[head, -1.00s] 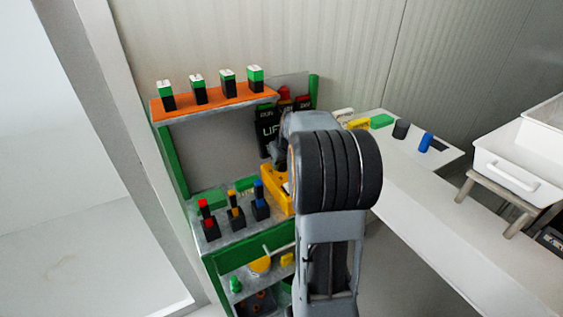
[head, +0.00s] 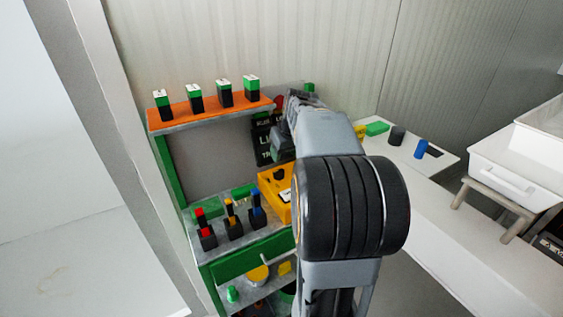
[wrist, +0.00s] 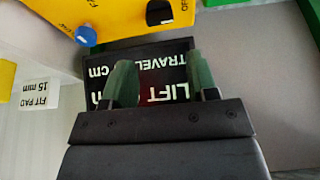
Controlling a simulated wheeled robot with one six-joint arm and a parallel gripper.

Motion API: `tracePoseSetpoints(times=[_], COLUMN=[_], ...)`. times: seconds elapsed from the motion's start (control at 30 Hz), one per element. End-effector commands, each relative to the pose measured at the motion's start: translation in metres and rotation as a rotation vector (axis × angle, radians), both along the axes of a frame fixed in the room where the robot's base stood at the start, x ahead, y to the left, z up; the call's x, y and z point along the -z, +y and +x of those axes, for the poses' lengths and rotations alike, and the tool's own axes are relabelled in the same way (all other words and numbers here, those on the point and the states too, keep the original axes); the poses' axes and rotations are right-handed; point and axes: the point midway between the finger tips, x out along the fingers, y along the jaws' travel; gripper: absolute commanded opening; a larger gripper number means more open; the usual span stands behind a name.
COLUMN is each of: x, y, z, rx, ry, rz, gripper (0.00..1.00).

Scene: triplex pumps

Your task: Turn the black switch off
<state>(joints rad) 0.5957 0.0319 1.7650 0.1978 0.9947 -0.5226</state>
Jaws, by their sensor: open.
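The yellow box (head: 274,205) stands on the green-framed bench, partly hidden by my arm in the head view. In the wrist view the yellow box (wrist: 115,12) is at the top edge, with a black switch (wrist: 159,12) beside the letters OFF and a blue knob (wrist: 86,36). The switch's position is too small to tell. My gripper (wrist: 161,78) is open and empty. Its two green fingers are spread in front of a black sign (wrist: 98,64) reading LIFT and TRAVEL, apart from the switch.
Red, yellow and blue-topped levers (head: 231,222) stand on the bench left of the box. An orange shelf (head: 180,118) above carries several green-black blocks. A white counter (head: 440,215) at right holds a blue cylinder (head: 421,148) and other small parts.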

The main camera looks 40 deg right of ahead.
Motion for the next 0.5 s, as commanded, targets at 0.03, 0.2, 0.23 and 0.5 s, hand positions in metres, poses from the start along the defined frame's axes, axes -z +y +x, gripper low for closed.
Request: tracePoseSetpoints(times=[0.03,0.2,0.23,0.5], x=[-0.009,-0.027,-0.029,-0.037], y=[0.0,0.001,0.001,0.002], z=[-0.003,-0.011,-0.012,-0.015], rx=[0.001,0.001,0.0,0.0], ry=[-0.003,-0.002,-0.002,0.0], rz=[-0.002,-0.002,-0.001,-0.001], gripper=[0.53,0.53,0.53,0.53])
